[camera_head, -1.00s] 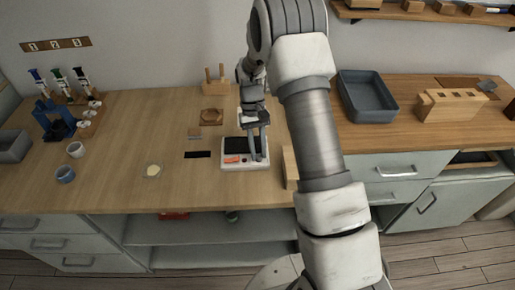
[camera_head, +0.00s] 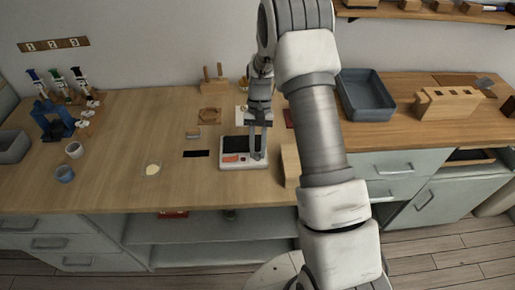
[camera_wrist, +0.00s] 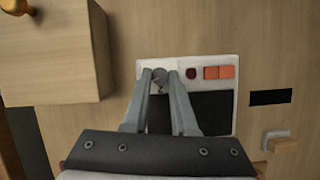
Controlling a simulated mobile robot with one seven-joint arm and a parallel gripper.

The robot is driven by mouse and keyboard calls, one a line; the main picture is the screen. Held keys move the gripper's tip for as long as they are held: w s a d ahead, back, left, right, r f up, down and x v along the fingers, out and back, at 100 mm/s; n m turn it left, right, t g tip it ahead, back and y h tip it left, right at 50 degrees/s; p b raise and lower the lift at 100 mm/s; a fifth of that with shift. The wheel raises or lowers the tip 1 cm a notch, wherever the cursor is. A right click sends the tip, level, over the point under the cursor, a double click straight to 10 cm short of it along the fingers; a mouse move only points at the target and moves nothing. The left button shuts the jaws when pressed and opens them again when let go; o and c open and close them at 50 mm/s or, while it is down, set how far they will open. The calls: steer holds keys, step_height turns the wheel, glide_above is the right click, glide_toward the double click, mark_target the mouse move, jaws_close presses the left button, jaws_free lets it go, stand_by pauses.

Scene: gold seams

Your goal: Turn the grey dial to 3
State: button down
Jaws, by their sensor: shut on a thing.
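My gripper (camera_wrist: 160,77) points down at the device and is shut on the dial, one finger on each side. In the head view my gripper (camera_head: 258,156) hides the dial. No marks or number on the dial can be read.
A wooden block (camera_head: 290,165) stands close to the right of the device. A black strip (camera_head: 196,154) and a small wooden piece (camera_head: 193,134) lie to its left. A grey bin (camera_head: 367,94) stands at the back right.

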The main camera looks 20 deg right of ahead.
steer(key=c, duration=1)
jaws_free()
steer(key=p+v, duration=0.1)
steer(key=v, duration=1.6)
steer(key=shift+r, duration=0.25)
